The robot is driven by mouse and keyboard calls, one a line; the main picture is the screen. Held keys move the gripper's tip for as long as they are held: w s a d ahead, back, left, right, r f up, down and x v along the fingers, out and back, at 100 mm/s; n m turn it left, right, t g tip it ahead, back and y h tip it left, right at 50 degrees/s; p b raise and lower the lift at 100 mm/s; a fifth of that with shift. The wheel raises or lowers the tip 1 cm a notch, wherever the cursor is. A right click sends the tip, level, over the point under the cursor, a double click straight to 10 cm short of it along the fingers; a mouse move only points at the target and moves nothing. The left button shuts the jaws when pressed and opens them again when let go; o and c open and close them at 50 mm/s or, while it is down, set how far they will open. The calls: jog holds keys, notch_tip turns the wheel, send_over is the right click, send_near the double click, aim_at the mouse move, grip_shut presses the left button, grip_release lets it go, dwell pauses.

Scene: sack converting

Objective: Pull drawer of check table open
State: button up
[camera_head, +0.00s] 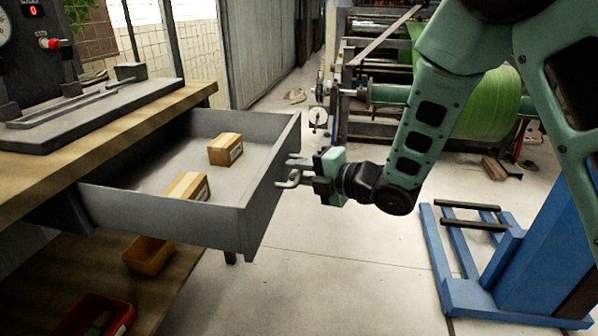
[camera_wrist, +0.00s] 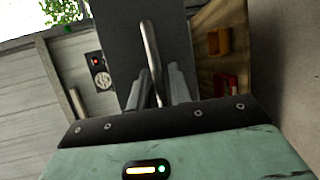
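The grey drawer (camera_head: 248,205) of the check table (camera_head: 150,112) stands pulled well out from under the wooden top. Its inside is in plain view. The drawer's metal handle (camera_head: 291,181) is on its front face, and it also shows in the wrist view (camera_wrist: 151,52). My gripper (camera_head: 301,173) is at the handle, with a finger on either side of the bar in the wrist view (camera_wrist: 158,90). The fingers look spread, with some space between them and the bar. Contact with the handle is hard to make out.
Two small cardboard boxes (camera_head: 225,149) (camera_head: 187,187) lie in the drawer. A yellow bin (camera_head: 148,256) and a red bin (camera_head: 95,318) are on the lower shelf. A blue stand (camera_head: 545,255) and a machine with a green roll (camera_head: 487,105) stand to the right. The floor before the drawer is clear.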

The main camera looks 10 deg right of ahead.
jog(key=b+v, duration=1.3)
jog(key=v, duration=0.4)
dwell(0.5)
jog(key=shift+d, duration=0.15)
